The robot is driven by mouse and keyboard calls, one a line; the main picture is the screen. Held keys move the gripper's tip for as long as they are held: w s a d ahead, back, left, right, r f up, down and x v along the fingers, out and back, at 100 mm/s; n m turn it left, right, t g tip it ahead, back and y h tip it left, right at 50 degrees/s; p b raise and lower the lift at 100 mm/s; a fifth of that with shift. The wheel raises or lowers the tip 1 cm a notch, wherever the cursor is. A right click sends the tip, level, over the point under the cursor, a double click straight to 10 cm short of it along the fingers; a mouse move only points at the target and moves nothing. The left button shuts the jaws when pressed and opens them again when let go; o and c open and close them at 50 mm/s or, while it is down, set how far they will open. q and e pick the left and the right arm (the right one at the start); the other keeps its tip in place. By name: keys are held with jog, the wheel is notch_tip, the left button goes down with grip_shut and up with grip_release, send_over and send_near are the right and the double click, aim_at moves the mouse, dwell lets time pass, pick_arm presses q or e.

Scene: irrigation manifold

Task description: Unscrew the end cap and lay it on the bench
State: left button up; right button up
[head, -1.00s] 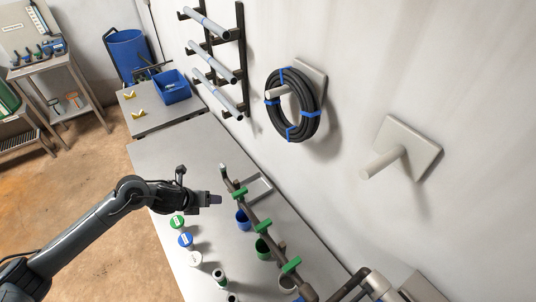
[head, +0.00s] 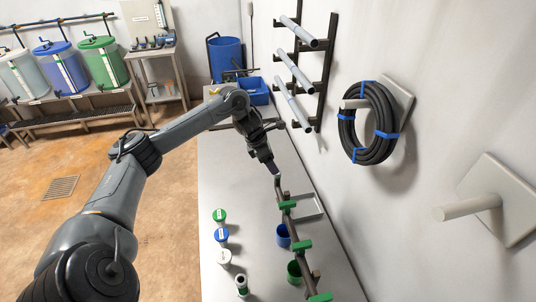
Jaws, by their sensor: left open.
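The manifold pipe (head: 294,228) runs along the right side of the grey bench (head: 232,170), with several green valve handles (head: 288,205) on it. Its far end, where an end cap would sit, is beside my left gripper (head: 273,168); the cap itself is too small and too close to the fingers to make out. My left gripper is open, pointing down and right at that far end. I cannot tell whether the fingers touch it or stand around it. My right gripper is not in view.
A blue cup (head: 283,236) and a green cup (head: 294,272) are by the pipe. A pale rectangular frame (head: 318,209) lies to its right. Green, blue and white capped items (head: 221,235) stand at the bench's left.

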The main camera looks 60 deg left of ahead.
pick_arm(q)
jog(key=shift+x, duration=2.55)
jog(key=shift+w, duration=0.1)
jog(key=shift+c, duration=0.3)
grip_shut()
jog(key=shift+d+r+n+y+p, duration=0.15)
jog(key=shift+n+y+p, duration=0.25)
jog(key=shift+n+p, duration=0.7)
jog(key=shift+n+y+p, duration=0.4)
jog(key=shift+n+p, duration=0.2)
jog(key=shift+n, duration=0.6)
jog(key=shift+f, duration=0.25)
